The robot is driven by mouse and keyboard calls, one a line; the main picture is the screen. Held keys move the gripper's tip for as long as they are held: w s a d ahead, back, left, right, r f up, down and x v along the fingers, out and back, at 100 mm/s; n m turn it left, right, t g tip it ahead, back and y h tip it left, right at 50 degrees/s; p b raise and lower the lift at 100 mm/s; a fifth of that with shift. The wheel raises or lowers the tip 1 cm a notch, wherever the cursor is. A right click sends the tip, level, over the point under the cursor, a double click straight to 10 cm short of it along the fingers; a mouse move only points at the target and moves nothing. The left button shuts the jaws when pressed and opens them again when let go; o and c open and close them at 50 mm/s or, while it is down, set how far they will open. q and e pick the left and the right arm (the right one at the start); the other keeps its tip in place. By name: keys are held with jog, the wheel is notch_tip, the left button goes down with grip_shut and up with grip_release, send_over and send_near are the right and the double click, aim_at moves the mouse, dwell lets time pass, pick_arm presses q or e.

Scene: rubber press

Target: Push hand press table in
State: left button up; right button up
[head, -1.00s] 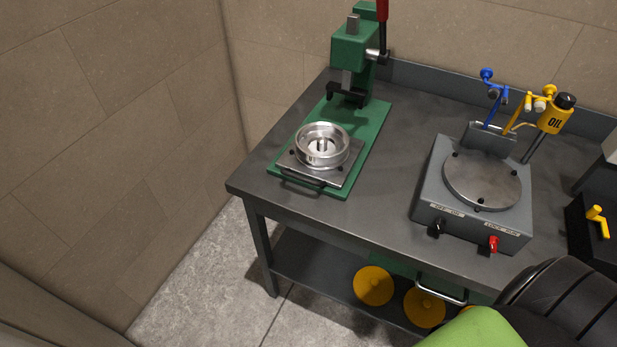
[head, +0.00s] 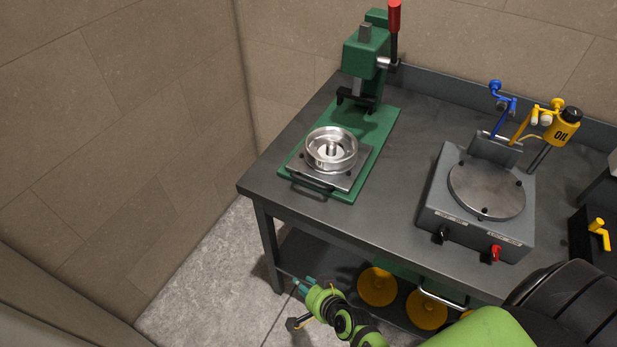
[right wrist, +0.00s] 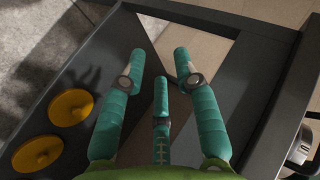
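The green hand press (head: 366,60) stands on the left part of the workbench. Its square metal table (head: 345,180) sits at the front end of the green base, out from under the press head, with a dark handle (head: 311,185) facing the front. A round silver mould (head: 331,150) rests on the table. My right gripper (head: 297,301) is low in front of the bench, below the handle and apart from it. In the right wrist view, its teal fingers (right wrist: 160,75) are spread and empty. My left gripper is not in view.
A grey machine (head: 475,205) with a round plate, blue arm and yellow oil can (head: 562,128) stands on the right of the workbench (head: 400,150). Yellow discs (head: 377,287) are on the lower shelf. Walls close in on the left and back. Floor is free at front left.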

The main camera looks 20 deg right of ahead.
aim_at(308, 183)
jog(key=w+d+r+m+t+h, duration=0.1)
jog(key=w+d+r+m+t, duration=0.1)
jog(key=r, duration=0.5)
jog(key=w+d+r+m+t+h+p, duration=0.1)
jog(key=w+d+r+m+t, duration=0.1)
jog(key=r+m, duration=0.4)
jog(key=w+d+r+m+t+h, duration=0.2)
jog(key=w+r, duration=0.3)
jog(key=r, duration=0.3)
jog(key=shift+w+d+r+m, duration=0.2)
jog(key=shift+d+m, duration=0.2)
jog(key=shift+m, duration=0.05)
jog(key=shift+w+d+r+m, duration=0.15)
jog(key=shift+d+r+m, duration=0.05)
jog(key=shift+d+m, duration=0.2)
jog(key=shift+w, duration=0.3)
jog(key=w, duration=0.4)
jog(key=w+f, duration=0.1)
jog(key=w, duration=0.1)
jog(key=shift+w+d+p, duration=0.1)
jog(key=shift+d+p, duration=0.25)
jog(key=shift+d, duration=0.05)
grip_shut()
